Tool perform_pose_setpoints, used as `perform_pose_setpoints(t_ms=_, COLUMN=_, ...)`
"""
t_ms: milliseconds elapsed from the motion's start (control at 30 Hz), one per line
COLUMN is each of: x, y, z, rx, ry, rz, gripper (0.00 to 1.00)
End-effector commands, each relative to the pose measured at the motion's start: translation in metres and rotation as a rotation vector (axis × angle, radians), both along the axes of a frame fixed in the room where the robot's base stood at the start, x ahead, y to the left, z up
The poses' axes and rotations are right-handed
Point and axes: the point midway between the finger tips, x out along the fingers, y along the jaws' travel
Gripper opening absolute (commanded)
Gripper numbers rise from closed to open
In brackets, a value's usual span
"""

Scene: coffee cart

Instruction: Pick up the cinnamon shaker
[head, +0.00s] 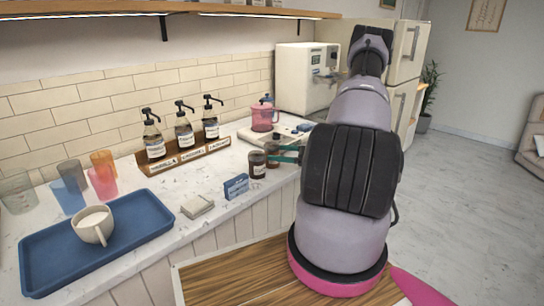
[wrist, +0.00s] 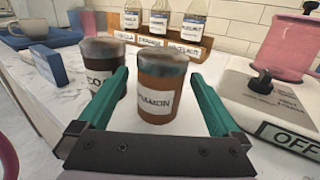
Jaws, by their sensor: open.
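The cinnamon shaker (wrist: 160,90) is a brown jar with a dark lid and a white label, standing upright on the counter in the wrist view. In the head view it is the rear of two dark jars (head: 272,157), partly covered by a green finger. My gripper (wrist: 160,76) is open, its green fingers on either side of the cinnamon shaker. I cannot tell whether either finger touches it. In the head view most of my gripper is hidden behind my arm.
A cocoa-coloured shaker (wrist: 98,80) labelled "CO…" stands close at the left, partly behind the left finger; it also shows in the head view (head: 257,166). A scale reading OFF (wrist: 290,138) and a pink pitcher (wrist: 280,48) are at the right. Syrup bottles (wrist: 158,20) stand behind.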

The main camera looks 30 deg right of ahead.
Motion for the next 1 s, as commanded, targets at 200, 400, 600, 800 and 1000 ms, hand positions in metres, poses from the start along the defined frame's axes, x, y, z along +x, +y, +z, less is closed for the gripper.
perform_pose_setpoints(t_ms=200, x=0.021, y=0.024, z=0.007, rx=-0.002, ry=-0.001, rz=0.005, gripper=1.0)
perform_pose_setpoints(t_ms=400, x=0.032, y=0.037, z=0.007, rx=-0.001, ry=-0.001, rz=0.0, gripper=1.0)
perform_pose_setpoints(t_ms=600, x=0.033, y=0.038, z=0.007, rx=-0.001, ry=-0.001, rz=0.0, gripper=1.0)
perform_pose_setpoints(t_ms=800, x=0.032, y=0.038, z=0.006, rx=-0.001, ry=-0.001, rz=0.0, gripper=0.31)
perform_pose_setpoints(t_ms=1000, x=0.032, y=0.038, z=0.007, rx=-0.001, ry=-0.001, rz=0.0, gripper=0.11)
